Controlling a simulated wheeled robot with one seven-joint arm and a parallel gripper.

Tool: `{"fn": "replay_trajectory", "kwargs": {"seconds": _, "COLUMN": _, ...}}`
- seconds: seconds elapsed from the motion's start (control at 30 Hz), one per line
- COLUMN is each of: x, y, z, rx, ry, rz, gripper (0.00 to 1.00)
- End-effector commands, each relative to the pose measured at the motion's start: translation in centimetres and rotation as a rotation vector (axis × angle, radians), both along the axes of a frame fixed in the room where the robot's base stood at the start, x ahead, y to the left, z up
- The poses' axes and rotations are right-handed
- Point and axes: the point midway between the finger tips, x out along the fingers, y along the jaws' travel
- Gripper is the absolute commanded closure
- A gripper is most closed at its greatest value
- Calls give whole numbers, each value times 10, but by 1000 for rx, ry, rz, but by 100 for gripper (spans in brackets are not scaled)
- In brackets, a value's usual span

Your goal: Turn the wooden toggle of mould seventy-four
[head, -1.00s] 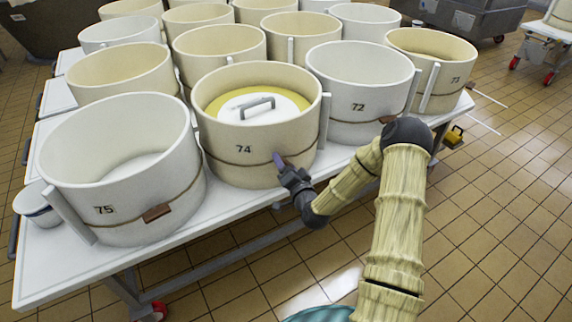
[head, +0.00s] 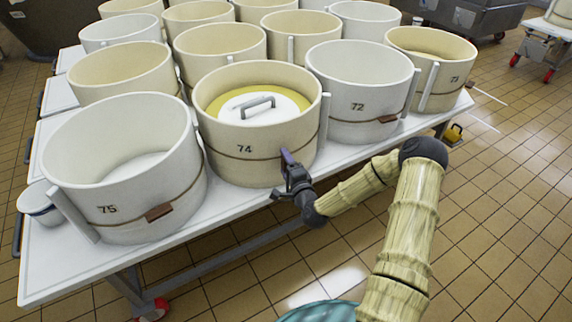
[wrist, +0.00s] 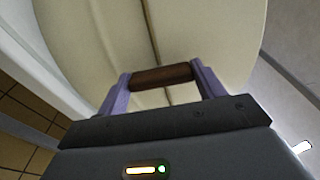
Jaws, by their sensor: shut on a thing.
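Mould seventy-four (head: 240,165) is a cream round vat marked 74, at the front of the table between moulds 75 and 72. It holds yellow contents under a white lid (head: 262,112) with a grey handle. A thin dark cord (head: 228,152) runs around its wall. My gripper (head: 287,157) is at the front right of its wall, at the cord's height. In the wrist view, the brown wooden toggle (wrist: 162,77) lies crosswise between my two purple fingers, which are shut on its ends. The cord (wrist: 153,25) runs up the wall behind it. In the head view my gripper hides the toggle.
Mould 75 (head: 120,185) stands close on the left and mould 72 (head: 358,85) on the right, each with its own brown toggle. More moulds stand behind on the white table (head: 225,205). The tiled floor (head: 480,190) at the right is mostly open.

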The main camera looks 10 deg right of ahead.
Motion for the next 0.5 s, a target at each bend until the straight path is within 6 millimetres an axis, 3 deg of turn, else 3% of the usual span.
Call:
{"fn": "replay_trajectory", "kwargs": {"seconds": 0.37, "x": -1, "y": -1, "z": -2, "rx": 9, "ry": 6, "rz": -1, "gripper": 55}}
{"fn": "replay_trajectory", "kwargs": {"seconds": 0.4, "x": -1, "y": -1, "z": -2, "rx": 9, "ry": 6, "rz": -1, "gripper": 30}}
{"fn": "replay_trajectory", "kwargs": {"seconds": 0.5, "x": -1, "y": 0, "z": -2, "rx": 8, "ry": 6, "rz": -1, "gripper": 10}}
